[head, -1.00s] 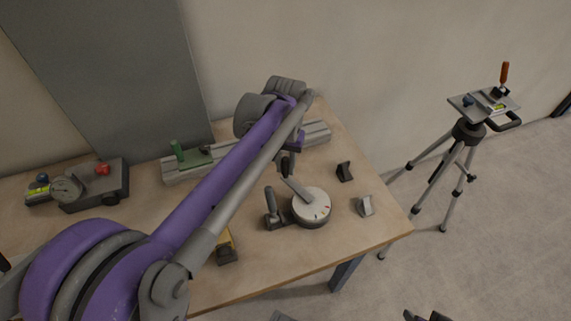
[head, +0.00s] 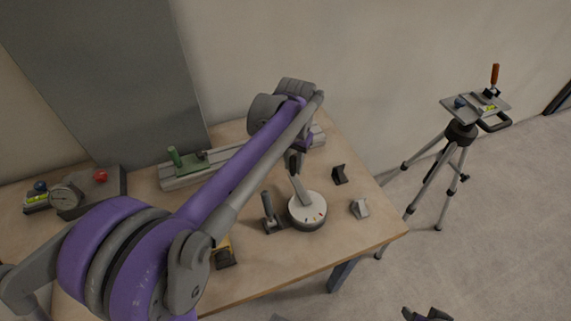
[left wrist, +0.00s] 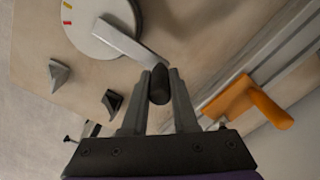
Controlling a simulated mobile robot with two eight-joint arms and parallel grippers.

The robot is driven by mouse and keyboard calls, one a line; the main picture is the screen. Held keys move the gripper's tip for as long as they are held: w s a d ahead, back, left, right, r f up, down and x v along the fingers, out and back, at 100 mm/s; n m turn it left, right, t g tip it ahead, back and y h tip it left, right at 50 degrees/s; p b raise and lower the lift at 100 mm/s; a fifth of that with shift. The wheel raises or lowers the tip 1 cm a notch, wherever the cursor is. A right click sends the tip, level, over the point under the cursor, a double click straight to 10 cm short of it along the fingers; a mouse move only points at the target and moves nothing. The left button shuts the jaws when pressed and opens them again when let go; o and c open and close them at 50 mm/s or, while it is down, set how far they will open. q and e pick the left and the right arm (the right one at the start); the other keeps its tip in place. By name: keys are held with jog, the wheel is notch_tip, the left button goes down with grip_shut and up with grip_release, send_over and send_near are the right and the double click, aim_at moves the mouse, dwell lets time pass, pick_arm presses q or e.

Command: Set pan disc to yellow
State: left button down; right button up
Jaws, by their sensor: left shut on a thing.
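The pan disc (head: 307,212) is a round white dial with small coloured marks near its lower edge in the head view. A flat grey lever (head: 297,188) runs from it up to my left gripper (head: 292,160). In the left wrist view, the disc (left wrist: 92,22) shows yellow and red marks at its left, and the lever (left wrist: 130,42) ends near a black knob (left wrist: 158,84). My left gripper (left wrist: 158,95) is shut on this knob. Dark tips that look like my right gripper (head: 427,314) show at the bottom edge, cut off.
A black upright handle (head: 268,206) stands left of the disc. Two small wedge blocks (head: 339,174) (head: 360,208) lie to its right. A rail with a green clamp (head: 175,158) runs behind. An orange clamp (left wrist: 240,100) shows by the rail. A tripod (head: 460,132) stands off the table.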

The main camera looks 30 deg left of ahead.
pick_arm(q)
jog(key=c, duration=0.7)
grip_release()
notch_tip(320, 180, up, 11)
jog(key=shift+f+p, duration=0.1)
jog(key=shift+p, duration=0.5)
jog(key=shift+s, duration=0.1)
jog(key=shift+s+d, duration=0.15)
jog(key=shift+s, duration=0.2)
jog(key=s+d+f+t+p, duration=0.1)
jog(key=s+f+p, duration=0.1)
jog(key=s, duration=0.4)
jog(key=s+d+f+t+p, duration=0.2)
jog(key=s+f, duration=0.1)
jog(key=s, duration=0.3)
jog(key=s+d+f+t+p, duration=0.1)
jog(key=s+f+t+p, duration=0.1)
jog(key=s, duration=0.3)
jog(key=shift+s+d+f, duration=0.35)
jog(key=shift+s+f, duration=0.05)
jog(key=shift+f, duration=0.3)
